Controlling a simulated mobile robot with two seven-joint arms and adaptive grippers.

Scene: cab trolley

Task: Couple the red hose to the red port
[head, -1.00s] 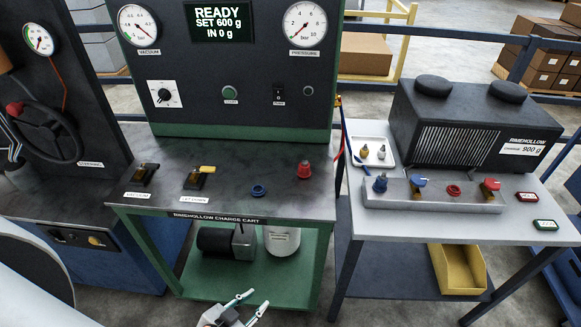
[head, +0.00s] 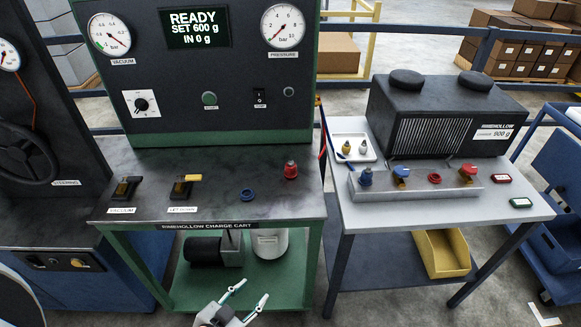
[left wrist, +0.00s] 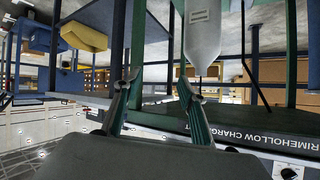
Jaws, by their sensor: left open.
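The red hose coupler (head: 291,170) stands upright at the right of the charge cart's grey top (head: 150,215), beside an empty blue ring (head: 248,194). No hose can be made out on it. The red port (head: 434,178) shows as a bare red ring on the silver block on the right-hand table, between a blue-handled valve (head: 401,173) and a red-handled valve (head: 468,171). A blue coupler (head: 365,177) sits at the block's left end. My left gripper (head: 255,289) is open and empty, low in front of the cart. Its fingers also show in the left wrist view (left wrist: 158,85). My right gripper is not in view.
The cart's lower green shelf (head: 195,285) holds a dark pump and a white cylinder. The right table (head: 400,222) carries a black unit (head: 435,125), a white tray (head: 350,137) with two small fittings, and two small labelled plates. A yellow bin (head: 442,255) is below. A gap separates cart and table.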

